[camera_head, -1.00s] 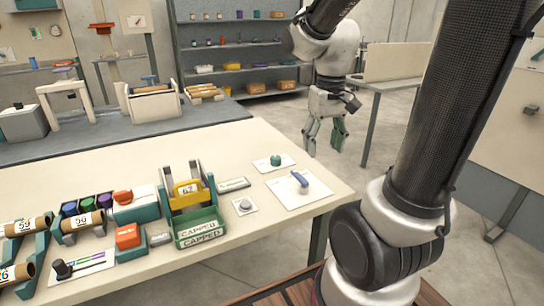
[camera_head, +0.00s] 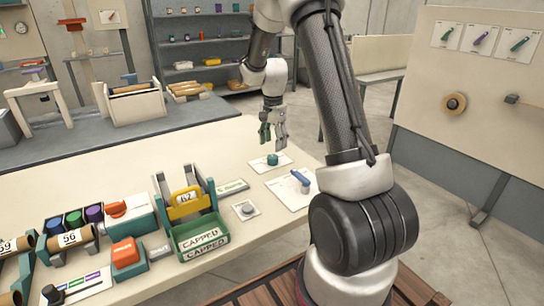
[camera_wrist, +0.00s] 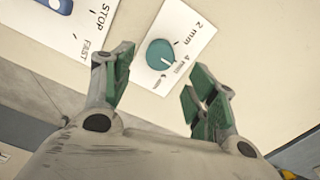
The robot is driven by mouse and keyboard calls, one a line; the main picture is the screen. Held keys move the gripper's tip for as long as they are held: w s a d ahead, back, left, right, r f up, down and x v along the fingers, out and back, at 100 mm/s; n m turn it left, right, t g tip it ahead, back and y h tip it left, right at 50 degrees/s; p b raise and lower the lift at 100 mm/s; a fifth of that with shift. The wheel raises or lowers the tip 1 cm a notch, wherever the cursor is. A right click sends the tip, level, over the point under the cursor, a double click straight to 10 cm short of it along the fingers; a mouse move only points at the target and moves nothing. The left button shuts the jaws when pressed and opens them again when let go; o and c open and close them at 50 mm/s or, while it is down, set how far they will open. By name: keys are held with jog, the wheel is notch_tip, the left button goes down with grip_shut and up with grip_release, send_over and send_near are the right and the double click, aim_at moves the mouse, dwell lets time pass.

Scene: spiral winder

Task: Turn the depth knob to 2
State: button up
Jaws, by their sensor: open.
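The depth knob is a round teal knob (camera_head: 273,160) on a small white plate near the right end of the cream table. In the wrist view the knob (camera_wrist: 160,54) sits on its plate with the labels "2 mm", "4 mm" and a third, less legible one. A pale pointer line shows on the knob, aimed roughly at the 4 mm side. My gripper (camera_head: 273,130) hangs above and just behind the knob in the head view. In the wrist view my gripper (camera_wrist: 160,82) is open, with green fingertips on either side below the knob, apart from it and empty.
A blue lever (camera_head: 300,178) on a white plate marked STOP and FAST stands close to the knob. A grey button (camera_head: 246,210), a yellow-handled holder (camera_head: 187,204) and a green CAPPED tray (camera_head: 200,236) lie toward the front. Bare tabletop surrounds the knob plate.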

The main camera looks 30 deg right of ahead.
aim_at(273, 156)
notch_tip(273, 156, down, 6)
jog(key=shift+f, duration=0.2)
jog(key=c, duration=1)
